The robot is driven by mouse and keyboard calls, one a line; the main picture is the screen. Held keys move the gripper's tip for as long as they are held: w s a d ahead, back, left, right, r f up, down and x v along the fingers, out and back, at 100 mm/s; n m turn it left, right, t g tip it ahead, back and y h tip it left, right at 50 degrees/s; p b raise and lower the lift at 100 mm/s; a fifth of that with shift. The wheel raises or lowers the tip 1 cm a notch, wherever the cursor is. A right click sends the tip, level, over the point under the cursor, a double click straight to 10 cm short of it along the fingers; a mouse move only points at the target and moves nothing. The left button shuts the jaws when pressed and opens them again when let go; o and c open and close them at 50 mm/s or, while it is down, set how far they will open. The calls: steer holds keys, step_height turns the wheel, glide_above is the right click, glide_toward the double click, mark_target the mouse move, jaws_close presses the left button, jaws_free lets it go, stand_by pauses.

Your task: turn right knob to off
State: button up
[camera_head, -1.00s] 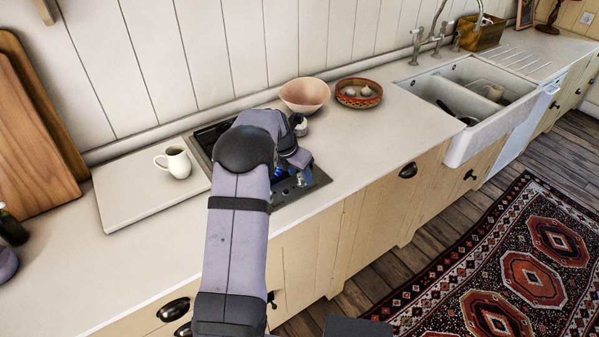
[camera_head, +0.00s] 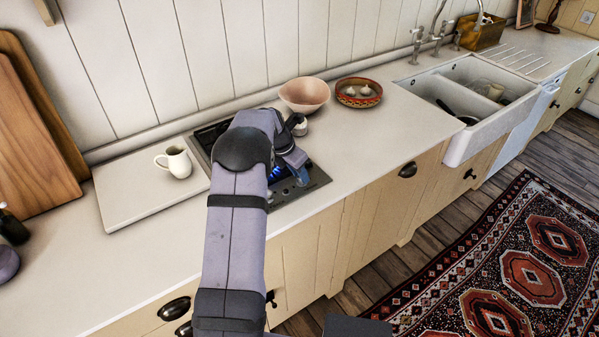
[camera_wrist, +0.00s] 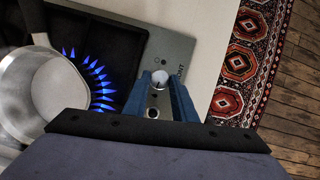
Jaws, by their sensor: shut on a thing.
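The stove (camera_head: 314,181) is set in the counter, its knob end facing the front edge and partly hidden behind my arm. In the wrist view, my gripper (camera_wrist: 160,80) has its two blue fingers on either side of a round silver knob (camera_wrist: 158,76) and is shut on it. Another small knob (camera_wrist: 153,113) shows just below, between the fingers. The word "FRONT" seems to be printed beside the gripped knob. A ring of blue flame (camera_wrist: 100,85) burns on the burner beside a metal pot (camera_wrist: 42,85). In the head view my gripper (camera_head: 300,174) reaches down over the stove's front.
A white jug (camera_head: 177,162) stands on the board left of the stove. A pink bowl (camera_head: 304,95) and a patterned bowl (camera_head: 358,92) with garlic stand behind it to the right. The counter toward the sink (camera_head: 470,143) is clear.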

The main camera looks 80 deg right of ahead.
steer(key=m+g+y+p, duration=0.1)
steer(key=m, duration=0.3)
steer(key=shift+w+d+p, duration=0.15)
steer(key=shift+p, duration=0.25)
steer(key=shift+d+m+g+y+p, duration=0.1)
steer(key=shift+m+g+y+p, duration=0.35)
steer(key=shift+m, duration=1.45)
steer(key=shift+m+y, duration=0.4)
steer(key=shift+y, duration=0.05)
steer(key=o, duration=1)
steer(key=shift+o, duration=0.2)
steer(key=shift+w+r, duration=0.1)
steer(key=shift+w+r+b, duration=0.25)
steer(key=shift+r+b, duration=0.05)
steer(key=shift+r, duration=0.25)
steer(key=shift+v, duration=2.95)
